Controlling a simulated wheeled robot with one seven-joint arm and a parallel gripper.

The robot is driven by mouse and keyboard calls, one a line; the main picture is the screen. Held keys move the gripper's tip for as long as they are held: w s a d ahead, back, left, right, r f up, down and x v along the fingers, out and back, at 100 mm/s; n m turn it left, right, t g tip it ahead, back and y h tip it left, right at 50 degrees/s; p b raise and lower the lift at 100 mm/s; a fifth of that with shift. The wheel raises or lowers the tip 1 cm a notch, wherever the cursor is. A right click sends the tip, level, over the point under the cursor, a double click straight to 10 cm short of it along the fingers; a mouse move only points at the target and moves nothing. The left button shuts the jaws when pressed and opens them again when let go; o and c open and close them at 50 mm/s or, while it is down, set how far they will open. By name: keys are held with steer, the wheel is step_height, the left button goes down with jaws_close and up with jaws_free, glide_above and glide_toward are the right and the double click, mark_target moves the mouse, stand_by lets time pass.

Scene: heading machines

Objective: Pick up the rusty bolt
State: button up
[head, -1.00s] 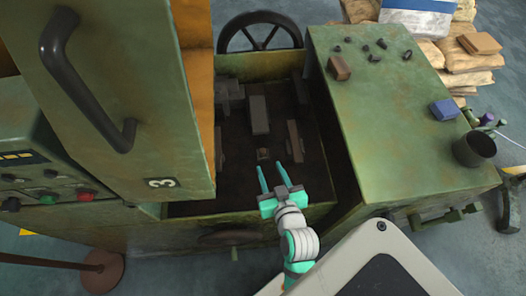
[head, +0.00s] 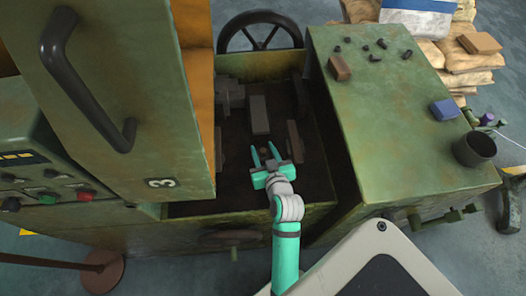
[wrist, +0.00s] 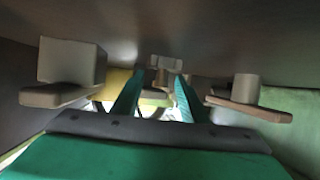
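My gripper (head: 264,149) is inside the machine's open bay, with its two teal fingers apart. A small brownish piece (head: 265,153), which looks like the rusty bolt, shows between the fingertips in the head view; it is too small to make out its shape. In the wrist view the fingers (wrist: 158,76) are also spread, and a small blocky part shows beyond and between their tips. I cannot tell whether that is the bolt. No contact with the fingers is visible.
Grey blocks (head: 259,114) and a brownish upright part (head: 295,141) stand in the bay near the fingers. The bay's green walls and the tall door (head: 130,100) enclose it. The right worktop (head: 400,120) carries several small parts, a blue box (head: 444,109) and a dark cup (head: 474,150).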

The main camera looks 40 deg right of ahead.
steer(key=shift+c, duration=0.4)
jaws_close()
steer(key=shift+w, duration=0.1)
